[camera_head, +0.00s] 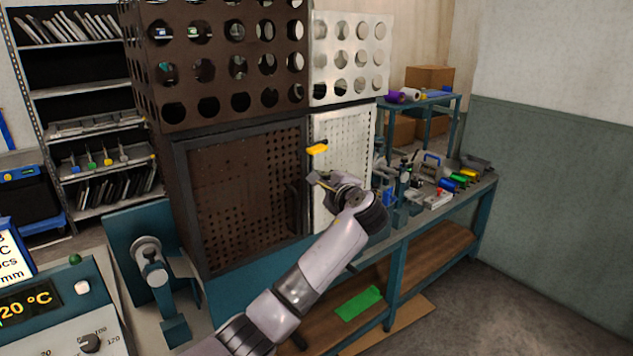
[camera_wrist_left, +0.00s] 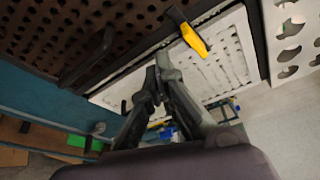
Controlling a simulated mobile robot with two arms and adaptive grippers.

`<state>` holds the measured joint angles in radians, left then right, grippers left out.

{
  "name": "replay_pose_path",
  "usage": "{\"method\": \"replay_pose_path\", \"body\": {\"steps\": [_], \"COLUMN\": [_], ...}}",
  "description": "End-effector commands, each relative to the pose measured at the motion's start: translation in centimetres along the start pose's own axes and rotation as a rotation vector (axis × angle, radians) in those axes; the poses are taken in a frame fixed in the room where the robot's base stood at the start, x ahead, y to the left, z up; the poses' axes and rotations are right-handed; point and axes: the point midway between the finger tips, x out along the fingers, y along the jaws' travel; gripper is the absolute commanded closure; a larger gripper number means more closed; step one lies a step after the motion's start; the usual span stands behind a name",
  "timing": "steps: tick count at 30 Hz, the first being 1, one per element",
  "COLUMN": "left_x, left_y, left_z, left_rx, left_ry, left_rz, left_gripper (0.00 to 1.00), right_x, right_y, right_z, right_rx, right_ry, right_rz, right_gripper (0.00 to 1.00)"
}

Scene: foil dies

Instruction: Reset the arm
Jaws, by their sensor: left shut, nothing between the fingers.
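My left arm reaches up from the bottom of the head view, and its gripper (camera_head: 318,180) is in front of the pale perforated cabinet door (camera_head: 342,150). In the left wrist view the left gripper's (camera_wrist_left: 160,72) dark fingertips meet, with nothing between them. The fingers look apart from the doors. A yellow latch handle (camera_head: 317,149) is on the cabinet just above the gripper; it also shows in the left wrist view (camera_wrist_left: 192,38). My right gripper is in neither view.
The brown perforated cabinet door (camera_head: 240,195) is left of the gripper. A teal workbench (camera_head: 485,205) with tools and colored rolls runs right. A control panel (camera_head: 60,310) reading 20 °C is at lower left. Floor (camera_head: 530,315) is clear at lower right.

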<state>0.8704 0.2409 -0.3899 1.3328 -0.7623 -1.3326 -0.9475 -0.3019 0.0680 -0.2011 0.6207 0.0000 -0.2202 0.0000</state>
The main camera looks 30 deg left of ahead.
Motion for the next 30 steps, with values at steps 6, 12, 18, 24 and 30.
{"method": "replay_pose_path", "body": {"steps": [6,12,18,24,30], "left_x": [-0.1,-0.1,0.1,1.0,0.1], "left_y": [-0.1,-0.1,0.9,9.9,24.4], "left_z": [0.1,0.1,-0.5,-5.2,-10.4], "left_rx": [0.0,-0.001,0.002,0.003,-0.041], "left_ry": [-0.001,-0.001,0.01,0.121,0.267], "left_rz": [0.0,0.0,0.01,0.107,0.283], "left_gripper": [1.0,1.0,1.0,1.0,1.0], "right_x": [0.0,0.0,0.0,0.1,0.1], "right_y": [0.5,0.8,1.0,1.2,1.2], "right_z": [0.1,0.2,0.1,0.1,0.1], "right_rx": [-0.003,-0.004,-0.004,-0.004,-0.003], "right_ry": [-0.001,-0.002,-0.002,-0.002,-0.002], "right_rz": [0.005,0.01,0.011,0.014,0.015], "right_gripper": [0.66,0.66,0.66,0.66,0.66]}}
